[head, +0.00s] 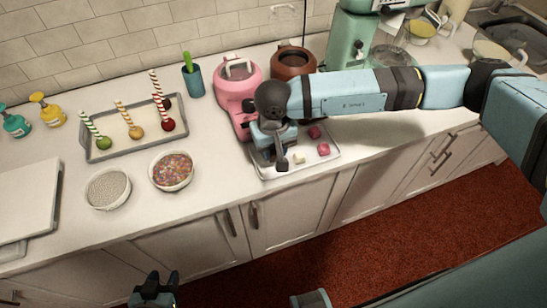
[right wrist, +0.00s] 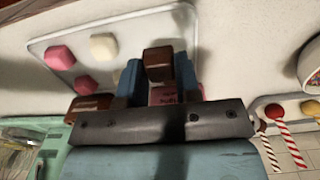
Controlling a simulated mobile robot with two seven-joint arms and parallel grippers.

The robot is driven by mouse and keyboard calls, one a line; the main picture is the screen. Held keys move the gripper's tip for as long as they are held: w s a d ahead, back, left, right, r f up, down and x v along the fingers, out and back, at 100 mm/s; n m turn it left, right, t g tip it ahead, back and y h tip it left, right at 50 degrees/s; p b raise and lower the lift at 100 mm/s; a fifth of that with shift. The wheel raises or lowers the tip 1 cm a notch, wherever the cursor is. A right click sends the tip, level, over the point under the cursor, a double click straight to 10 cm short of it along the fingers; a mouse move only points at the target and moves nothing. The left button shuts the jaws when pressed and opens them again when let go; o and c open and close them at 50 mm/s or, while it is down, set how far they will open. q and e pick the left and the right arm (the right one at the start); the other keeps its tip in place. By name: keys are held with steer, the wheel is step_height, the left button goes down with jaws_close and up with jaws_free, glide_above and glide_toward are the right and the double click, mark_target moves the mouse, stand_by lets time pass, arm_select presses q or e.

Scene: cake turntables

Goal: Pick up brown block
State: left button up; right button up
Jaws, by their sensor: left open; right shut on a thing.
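The brown block (right wrist: 158,62) is between the blue fingers of my right gripper (right wrist: 158,78) in the right wrist view. The gripper is shut on it. In the head view my right gripper (head: 279,155) is over the left part of the white tray (head: 325,163), and the arm hides the block there. Two pink blocks (head: 314,132) (head: 323,149) and a cream block (head: 299,158) are on the tray, to the right of the gripper. My left gripper (head: 154,288) is open and empty at the bottom of the head view, in front of the cabinets.
A pink machine (head: 236,95) and a brown one (head: 293,60) stand close behind the tray. Bowls of sprinkles (head: 171,186) and pale beads (head: 107,202) stand to the left. A grey tray (head: 98,155) holds several striped-stick apples. The counter between the bowls and the white tray is clear.

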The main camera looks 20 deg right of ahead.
mark_target(273, 157)
arm_select(q)
step_height(273, 157, down, 2)
steer(key=shift+b, duration=0.9)
arm_select(e)
step_height(273, 157, up, 16)
steer(key=shift+f, duration=0.15)
